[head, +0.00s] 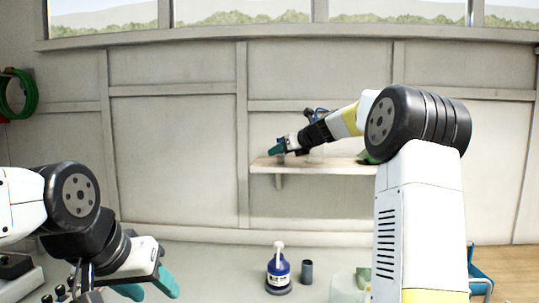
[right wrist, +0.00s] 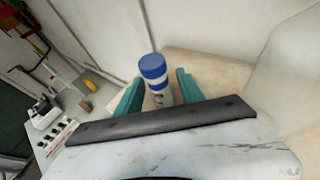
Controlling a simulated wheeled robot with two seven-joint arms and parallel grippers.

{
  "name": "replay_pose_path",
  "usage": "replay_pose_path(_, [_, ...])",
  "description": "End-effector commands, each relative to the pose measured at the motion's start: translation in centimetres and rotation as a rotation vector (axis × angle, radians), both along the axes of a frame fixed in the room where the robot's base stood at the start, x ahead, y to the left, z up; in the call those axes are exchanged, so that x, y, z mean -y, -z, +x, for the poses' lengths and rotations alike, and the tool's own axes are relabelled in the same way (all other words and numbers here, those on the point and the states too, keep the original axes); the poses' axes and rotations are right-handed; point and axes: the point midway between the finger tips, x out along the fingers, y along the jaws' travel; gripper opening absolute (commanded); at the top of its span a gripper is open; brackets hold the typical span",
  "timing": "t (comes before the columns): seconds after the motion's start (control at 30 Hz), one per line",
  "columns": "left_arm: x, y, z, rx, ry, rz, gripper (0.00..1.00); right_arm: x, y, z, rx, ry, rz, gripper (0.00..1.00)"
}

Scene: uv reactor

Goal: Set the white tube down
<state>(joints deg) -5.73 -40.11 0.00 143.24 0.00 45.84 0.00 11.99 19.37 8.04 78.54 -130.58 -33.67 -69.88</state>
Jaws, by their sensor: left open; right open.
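The white tube (right wrist: 153,75), with a blue top and a blue band, is between the two teal fingers of my right gripper (right wrist: 163,80) in the right wrist view. The fingers are open, with a visible gap on the right side. The tube is over the pale wooden shelf (right wrist: 205,67); its foot is partly hidden, so I cannot tell how it rests. In the head view my right gripper (head: 278,149) is at the left end of the wall shelf (head: 330,169). My left gripper (head: 148,288) is open and empty at the lower left.
A blue and white pump bottle (head: 279,273) and a small dark grey cup (head: 307,272) stand on the surface below the shelf. A clear container (head: 345,288) is partly behind my right arm. A green hose (head: 15,95) hangs on the left wall.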

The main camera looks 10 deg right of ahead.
Motion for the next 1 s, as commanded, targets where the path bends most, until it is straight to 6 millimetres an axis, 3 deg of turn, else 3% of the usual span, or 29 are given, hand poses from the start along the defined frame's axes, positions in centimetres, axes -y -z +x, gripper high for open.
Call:
replay_pose_path(0.3, [0.0, 0.0, 0.0, 0.0, 0.0, 0.0, 0.49, 3.1, -2.6, -5.5, 0.001, 0.001, -0.001, 0.45])
replay_pose_path(0.5, [0.0, 0.0, 0.0, 0.0, 0.0, 0.0, 0.49, 3.9, -3.3, -7.1, 0.0, 0.0, 0.0, 0.45])
replay_pose_path(0.73, [0.0, 0.0, 0.0, 0.0, 0.0, 0.0, 0.49, 3.9, -3.9, -7.5, 0.004, 0.016, 0.028, 0.45])
replay_pose_path(0.87, [0.0, 0.0, 0.0, 0.0, 0.0, 0.0, 0.49, 3.2, -6.7, -8.2, 0.021, 0.127, 0.214, 0.45])
replay_pose_path(1.0, [0.0, 0.0, 0.0, 0.0, 0.0, 0.0, 0.49, 3.7, -10.4, -10.6, 0.012, 0.357, 0.62, 0.45])
